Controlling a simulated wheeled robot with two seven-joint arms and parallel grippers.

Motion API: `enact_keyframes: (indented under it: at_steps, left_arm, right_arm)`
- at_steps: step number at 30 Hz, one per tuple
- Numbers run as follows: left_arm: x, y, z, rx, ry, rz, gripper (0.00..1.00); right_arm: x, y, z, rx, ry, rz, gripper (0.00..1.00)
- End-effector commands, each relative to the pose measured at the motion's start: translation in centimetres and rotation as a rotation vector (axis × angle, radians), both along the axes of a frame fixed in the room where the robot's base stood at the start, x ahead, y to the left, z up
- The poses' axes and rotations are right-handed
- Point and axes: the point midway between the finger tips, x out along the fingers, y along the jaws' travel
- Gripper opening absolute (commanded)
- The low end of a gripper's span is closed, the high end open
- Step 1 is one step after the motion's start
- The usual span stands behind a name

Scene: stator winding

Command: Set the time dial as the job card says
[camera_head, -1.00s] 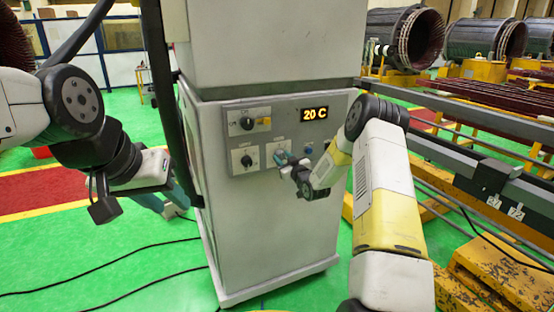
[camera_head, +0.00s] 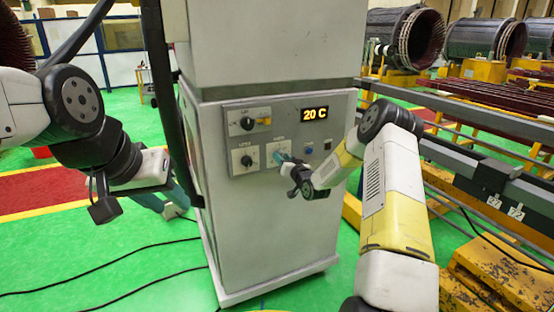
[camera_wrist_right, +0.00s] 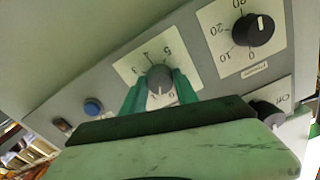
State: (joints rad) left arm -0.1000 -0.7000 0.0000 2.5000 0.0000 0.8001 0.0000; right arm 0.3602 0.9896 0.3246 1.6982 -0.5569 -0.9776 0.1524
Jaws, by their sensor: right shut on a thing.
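The dial (camera_wrist_right: 160,79) between my right gripper's green fingers is a grey knob on a white plate with numbers around it. A pale mark shows on its lower part in the right wrist view; the figure it points to is not clear. My right gripper (camera_head: 284,158) is shut on this dial, the lower right one on the cabinet panel (camera_head: 300,175). The fingers also show in the right wrist view (camera_wrist_right: 159,92), one on each side of the knob. My left gripper (camera_head: 167,204) hangs left of the cabinet, its jaw opening unclear. No job card is readable.
The display (camera_head: 315,114) reads 20 C. Another dial (camera_wrist_right: 253,30) shows figures from 0 to 30. A switch knob (camera_head: 247,123) sits above it on the panel. A blue button (camera_head: 309,149) is right of the gripped dial. Cables cross the green floor.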

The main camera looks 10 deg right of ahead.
Motion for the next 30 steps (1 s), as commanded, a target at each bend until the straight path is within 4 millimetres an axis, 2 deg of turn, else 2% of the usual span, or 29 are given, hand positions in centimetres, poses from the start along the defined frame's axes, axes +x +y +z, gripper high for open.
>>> enact_keyframes:
  at_steps: [30]
  left_arm:
    - [0.00, 0.00, 0.00, 0.000, 0.000, 0.000, 0.36]
  right_arm:
    - [-0.03, -0.15, -0.05, 0.923, 0.298, -0.003, 0.00]
